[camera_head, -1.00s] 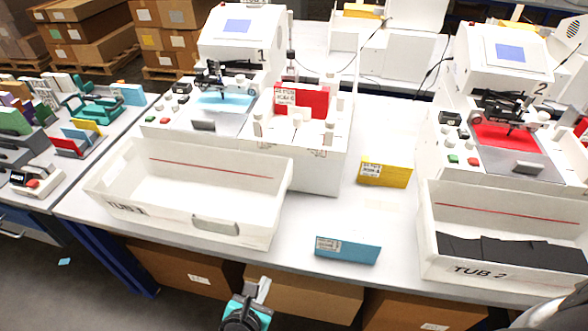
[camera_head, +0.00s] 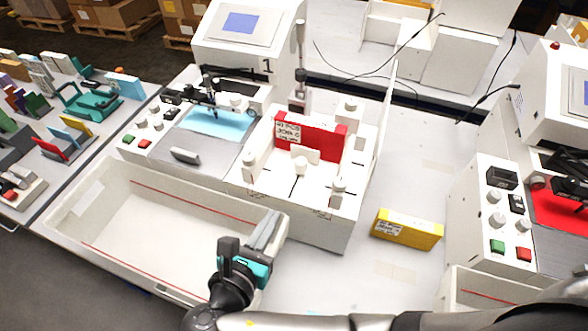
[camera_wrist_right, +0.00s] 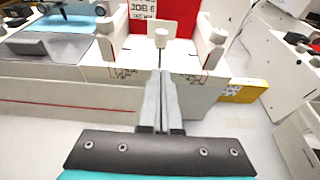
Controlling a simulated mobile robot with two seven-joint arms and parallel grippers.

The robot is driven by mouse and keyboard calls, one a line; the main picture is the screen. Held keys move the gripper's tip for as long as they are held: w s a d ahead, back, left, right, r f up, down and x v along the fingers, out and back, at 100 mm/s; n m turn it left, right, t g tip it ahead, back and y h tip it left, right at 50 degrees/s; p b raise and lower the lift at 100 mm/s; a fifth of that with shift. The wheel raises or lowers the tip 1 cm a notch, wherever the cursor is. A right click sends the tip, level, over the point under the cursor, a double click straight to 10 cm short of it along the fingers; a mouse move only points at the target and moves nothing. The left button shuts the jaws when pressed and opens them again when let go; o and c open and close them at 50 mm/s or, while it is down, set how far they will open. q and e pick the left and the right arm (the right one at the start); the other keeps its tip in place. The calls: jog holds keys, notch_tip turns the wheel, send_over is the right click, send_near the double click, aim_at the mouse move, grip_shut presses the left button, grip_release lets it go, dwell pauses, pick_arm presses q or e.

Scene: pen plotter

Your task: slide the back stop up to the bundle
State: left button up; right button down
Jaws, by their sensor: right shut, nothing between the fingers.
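The bundle is a red block (camera_head: 318,138) with a white label reading JOB 6, standing upright in the white feeder (camera_head: 345,205) of plotter 1. It also shows in the wrist view (camera_wrist_right: 175,15). A small white plate with a round knob (camera_head: 301,165), which looks like the back stop, stands on the feeder in front of the red bundle. It also shows in the wrist view (camera_wrist_right: 161,31). I cannot tell whether it touches the bundle. My right gripper (camera_head: 270,228) is shut and empty, over the right end of the white tub, in front of the feeder. My left gripper is out of view.
The long white tub (camera_head: 150,235) lies in front of plotter 1. White posts (camera_head: 249,163) stand at the feeder's corners. A yellow block (camera_head: 406,229) lies right of the feeder. Plotter 2 (camera_head: 490,215) stands at the right. The table between the plotters is mostly clear.

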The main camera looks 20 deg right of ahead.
aim_at(298, 167)
jog(key=shift+w+d+f, duration=0.15)
jog(key=shift+w+d, duration=0.1)
jog(key=shift+w, duration=0.05)
jog(key=x, duration=0.7)
jog(key=r+b+x, duration=0.1)
jog(key=x, duration=0.3)
jog(key=shift+w+d+f, duration=0.1)
jog(key=shift+w+d, duration=0.2)
jog(key=shift+w, duration=0.1)
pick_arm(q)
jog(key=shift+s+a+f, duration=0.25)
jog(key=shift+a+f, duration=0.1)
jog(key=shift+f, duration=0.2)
pick_arm(e)
jog(key=shift+w+d, duration=0.25)
jog(key=shift+w, duration=0.1)
jog(key=shift+w+d+p, duration=0.25)
jog(key=shift+w+d, duration=0.15)
jog(key=shift+w, duration=0.2)
jog(key=shift+w+d+p, duration=0.2)
jog(key=shift+w+d, duration=0.2)
jog(key=shift+w, duration=0.25)
jog(key=shift+w+d, duration=0.2)
jog(key=shift+w, duration=0.1)
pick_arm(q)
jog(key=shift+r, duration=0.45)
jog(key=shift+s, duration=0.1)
